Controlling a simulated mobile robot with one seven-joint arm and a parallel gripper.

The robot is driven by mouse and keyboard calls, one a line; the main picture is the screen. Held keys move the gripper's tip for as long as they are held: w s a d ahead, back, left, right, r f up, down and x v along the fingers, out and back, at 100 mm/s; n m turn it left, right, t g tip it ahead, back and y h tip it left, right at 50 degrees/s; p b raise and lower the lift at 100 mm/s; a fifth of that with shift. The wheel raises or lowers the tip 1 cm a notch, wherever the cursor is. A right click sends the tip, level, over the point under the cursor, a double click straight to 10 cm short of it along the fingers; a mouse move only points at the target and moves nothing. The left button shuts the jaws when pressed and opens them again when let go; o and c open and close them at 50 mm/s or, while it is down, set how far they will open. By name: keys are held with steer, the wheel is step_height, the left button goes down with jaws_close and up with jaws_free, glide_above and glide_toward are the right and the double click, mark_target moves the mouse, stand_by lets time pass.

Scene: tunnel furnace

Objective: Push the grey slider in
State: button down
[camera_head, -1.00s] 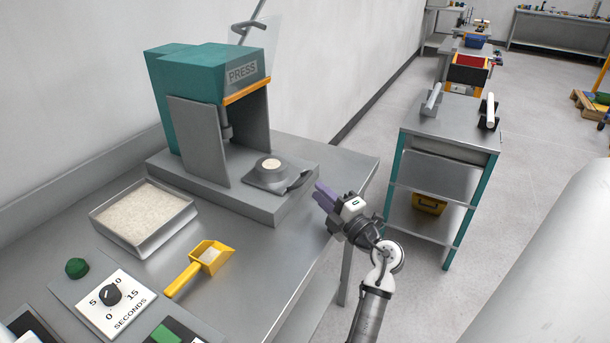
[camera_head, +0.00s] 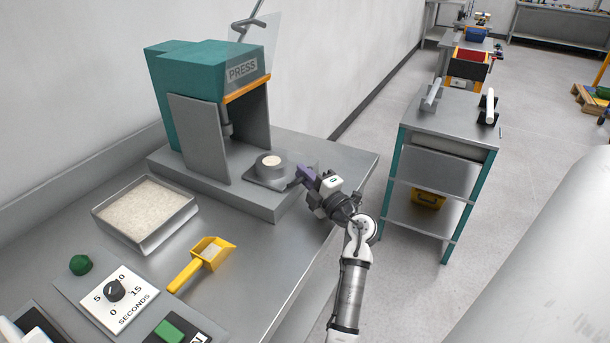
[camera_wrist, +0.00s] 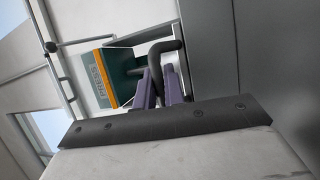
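The grey slider (camera_head: 262,184) is a flat plate on the press base. It carries a round die filled with pale powder and sticks out in front of the press (camera_head: 205,85). Its black handle (camera_wrist: 158,62) hooks down between my purple fingers in the wrist view. My gripper (camera_head: 304,174) is at the handle, at the slider's right end in the head view. The fingers (camera_wrist: 158,82) stand apart on either side of the handle. Whether they touch it I cannot tell. The slider's far edge is partly hidden behind the die.
A tray of pale powder (camera_head: 103,212) and a yellow scoop (camera_head: 212,250) are on the bench at left. A timer panel (camera_head: 130,300) lies at the front left. A separate steel cart (camera_head: 455,112) stands right, with a floor gap between.

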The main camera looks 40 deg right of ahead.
mark_target(287, 166)
steer(key=shift+w, duration=0.1)
steer(key=w+p, duration=0.1)
steer(key=w+a+p, duration=0.1)
steer(key=w, duration=0.1)
steer(key=shift+a+r, duration=0.15)
steer(key=shift+a, duration=0.05)
steer(key=shift+w, duration=0.2)
steer(key=c, duration=1.8)
jaws_free()
steer(key=shift+o, duration=0.2)
